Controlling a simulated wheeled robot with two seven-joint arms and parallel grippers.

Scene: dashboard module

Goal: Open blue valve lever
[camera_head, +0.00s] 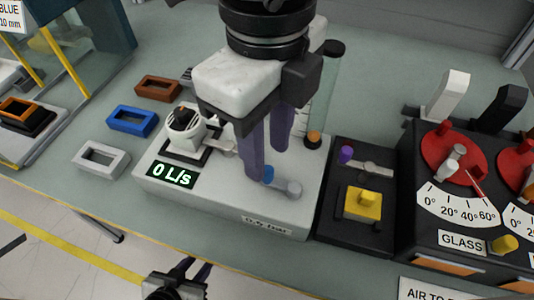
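The blue valve lever has a blue knob (268,174) and a grey metal end (293,188). It sits on the front right part of a white module (225,205) whose display reads 0 L/s. My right gripper (267,165) reaches down from the top, with two purple fingers a small gap apart. It looks open, and its nearer fingertip is right beside the blue knob. I cannot tell whether they touch. The fingers and wrist hide the module's back. My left gripper (195,270) is at the bottom edge, its fingers apart, away from the lever.
Brown (158,88), blue (132,120) and white (101,158) frames lie left of the module. To the right are a black panel with a yellow block (363,203) and a black box with red dials (453,154). An orange-capped post (313,139) stands close behind the lever.

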